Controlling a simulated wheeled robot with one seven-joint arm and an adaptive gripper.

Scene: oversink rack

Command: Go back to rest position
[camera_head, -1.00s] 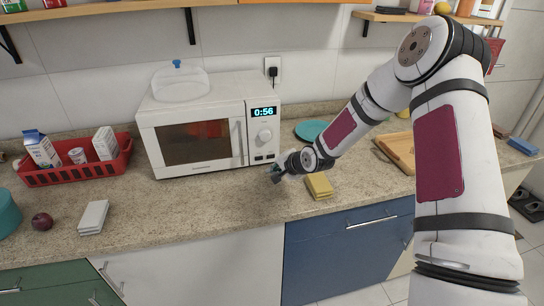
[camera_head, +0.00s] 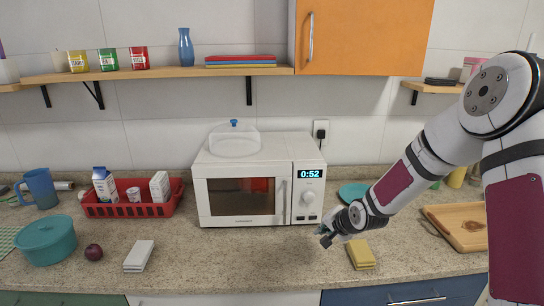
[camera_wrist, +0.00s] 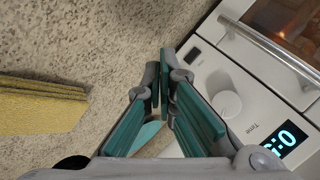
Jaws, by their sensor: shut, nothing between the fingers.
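My gripper (camera_head: 326,237) is low over the counter, just in front of the right end of the white microwave (camera_head: 215,219). In the wrist view my gripper (camera_wrist: 161,84) has its green-padded fingers brought together at the tips, with nothing between them. The microwave's door is shut, its display reads 0:52, and its inside glows in the wrist view. My arm reaches in from the right and hides part of the counter behind it.
A folded yellow cloth (camera_head: 361,254) lies close to the right of my gripper. A teal plate (camera_head: 352,193) and a cutting board (camera_head: 459,226) are farther right. A red basket (camera_head: 128,210), teal pot (camera_head: 46,240) and grey cloth (camera_head: 139,256) stand left. Shelves hang above.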

